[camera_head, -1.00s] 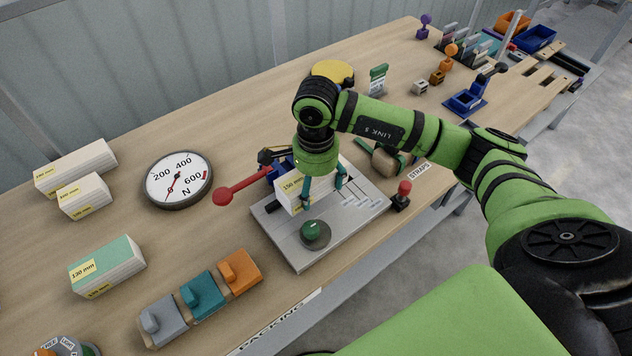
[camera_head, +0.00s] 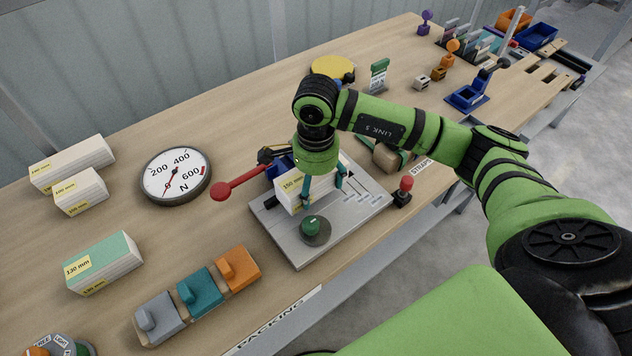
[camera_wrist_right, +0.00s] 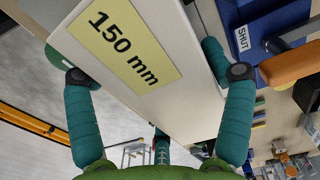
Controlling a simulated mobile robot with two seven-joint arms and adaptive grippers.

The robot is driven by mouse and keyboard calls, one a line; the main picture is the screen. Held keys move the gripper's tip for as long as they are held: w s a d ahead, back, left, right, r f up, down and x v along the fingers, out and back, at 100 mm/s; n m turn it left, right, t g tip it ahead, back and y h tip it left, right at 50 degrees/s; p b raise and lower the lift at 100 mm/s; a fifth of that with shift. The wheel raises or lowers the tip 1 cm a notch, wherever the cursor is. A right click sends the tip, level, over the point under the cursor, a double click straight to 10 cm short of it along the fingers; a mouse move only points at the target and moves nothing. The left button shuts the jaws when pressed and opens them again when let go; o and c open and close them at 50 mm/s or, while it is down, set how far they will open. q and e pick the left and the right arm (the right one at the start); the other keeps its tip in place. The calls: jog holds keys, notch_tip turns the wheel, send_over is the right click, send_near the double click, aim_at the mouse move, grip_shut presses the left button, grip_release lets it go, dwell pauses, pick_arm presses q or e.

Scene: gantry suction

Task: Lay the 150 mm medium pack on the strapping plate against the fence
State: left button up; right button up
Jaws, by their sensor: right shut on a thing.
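The 150 mm medium pack (camera_head: 286,192) is a white block with a yellow label. It stands on or just above the grey strapping plate (camera_head: 300,247); I cannot tell whether it touches. My right gripper (camera_head: 322,190) is shut on it from above, and the wrist view shows the pack (camera_wrist_right: 178,95) between the two teal fingers (camera_wrist_right: 150,100). A blue part (camera_head: 277,168) that may belong to the fence is behind the pack, mostly hidden by the gripper. In the wrist view a blue block marked SHUT (camera_wrist_right: 262,38) is beside the pack. My left gripper is not in view.
A red-knobbed lever (camera_head: 222,191) sticks out left of the plate, and a green knob (camera_head: 315,228) stands on its front. A red-topped button (camera_head: 404,187) is at its right. A dial (camera_head: 176,176), other packs (camera_head: 103,262) and coloured blocks (camera_head: 201,293) are to the left.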

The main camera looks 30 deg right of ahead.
aim_at(316, 191)
jog(key=shift+b, duration=0.65)
dwell(1.2)
jog(key=shift+f+b, duration=1.5)
jog(key=shift+b, duration=0.2)
jog(key=shift+r, duration=0.25)
jog(key=shift+r+p, duration=0.65)
jog(key=shift+r, duration=0.3)
jog(key=shift+b, duration=0.9)
dwell(1.2)
jog(key=shift+f+b, duration=1.05)
jog(key=shift+f, duration=0.05)
